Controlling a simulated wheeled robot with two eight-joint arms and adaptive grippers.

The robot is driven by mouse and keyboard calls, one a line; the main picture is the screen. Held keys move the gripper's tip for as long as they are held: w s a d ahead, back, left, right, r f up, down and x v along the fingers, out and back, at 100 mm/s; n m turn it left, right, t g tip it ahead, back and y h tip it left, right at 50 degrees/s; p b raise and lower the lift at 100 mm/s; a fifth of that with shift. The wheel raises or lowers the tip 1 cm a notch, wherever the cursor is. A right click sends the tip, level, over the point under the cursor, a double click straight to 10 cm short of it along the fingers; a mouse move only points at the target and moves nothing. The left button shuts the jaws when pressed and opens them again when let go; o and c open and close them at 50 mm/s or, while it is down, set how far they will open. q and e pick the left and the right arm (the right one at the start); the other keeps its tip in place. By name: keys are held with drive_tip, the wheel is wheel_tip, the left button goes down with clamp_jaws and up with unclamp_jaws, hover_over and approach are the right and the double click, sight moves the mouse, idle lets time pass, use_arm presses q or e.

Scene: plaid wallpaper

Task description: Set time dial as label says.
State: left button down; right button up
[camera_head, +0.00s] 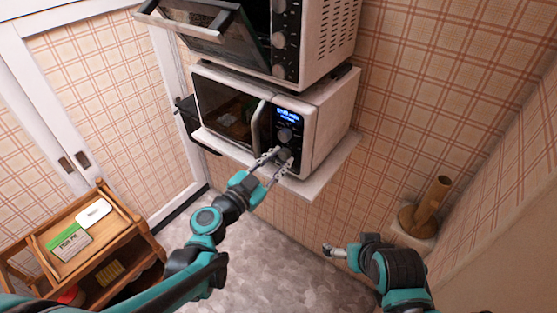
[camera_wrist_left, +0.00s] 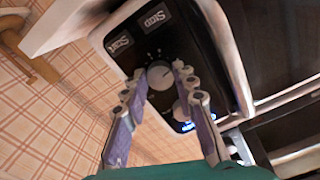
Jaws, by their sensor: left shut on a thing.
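The white microwave (camera_head: 329,114) stands on a shelf, its dark panel carrying a lit blue display (camera_head: 288,115) and two dials. My left gripper (camera_head: 277,157) is at the lower dial (camera_head: 286,153). In the left wrist view, my left gripper (camera_wrist_left: 158,75) has its fingers on either side of this round grey dial (camera_wrist_left: 160,75), shut on it. The upper dial (camera_head: 285,135) is partly behind a finger in the wrist view (camera_wrist_left: 181,110). The dial markings are too small to read. A green and white label card (camera_head: 70,242) lies on the wooden cart. My right gripper (camera_head: 328,250) is low, away from the microwave.
The microwave door (camera_head: 225,108) is closed, with something dim inside. An oven (camera_head: 325,40) with its door lowered stands above. The wooden cart (camera_head: 140,225) holds a white object (camera_head: 93,213). A brown holder (camera_head: 430,205) stands at right. The floor between is clear.

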use_arm(q)
drive_tip(key=shift+m, duration=1.2)
drive_tip(key=c, duration=1.2)
unclamp_jaws()
drive_tip(key=v, duration=1.2)
drive_tip(key=shift+d+f, duration=0.1)
drive_tip(key=shift+f, duration=0.05)
